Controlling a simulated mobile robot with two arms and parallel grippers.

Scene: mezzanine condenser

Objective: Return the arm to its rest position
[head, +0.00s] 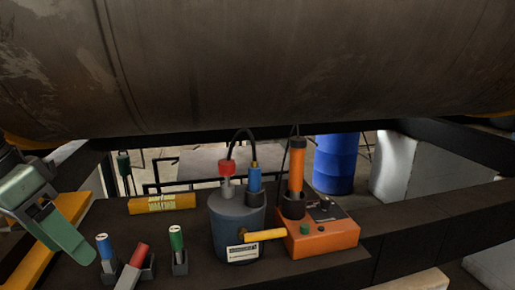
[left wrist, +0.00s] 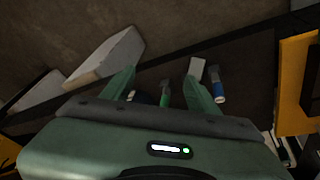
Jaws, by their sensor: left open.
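My left gripper (head: 62,235) is at the left edge of the head view, above the dark bench and left of the small capped pieces. In the left wrist view its two green fingers (left wrist: 161,75) are spread apart with nothing held between them. Beyond them are a green piece (left wrist: 165,95) and a blue piece (left wrist: 219,88), apart from the fingers. My right gripper is not in view.
A blue-capped piece (head: 103,245), a tilted red one (head: 139,255) and a green one (head: 176,238) stand in front. Behind are a yellow level-like bar (head: 162,204), a grey canister (head: 238,222) and an orange box (head: 322,238). A large tank (head: 260,65) hangs low overhead.

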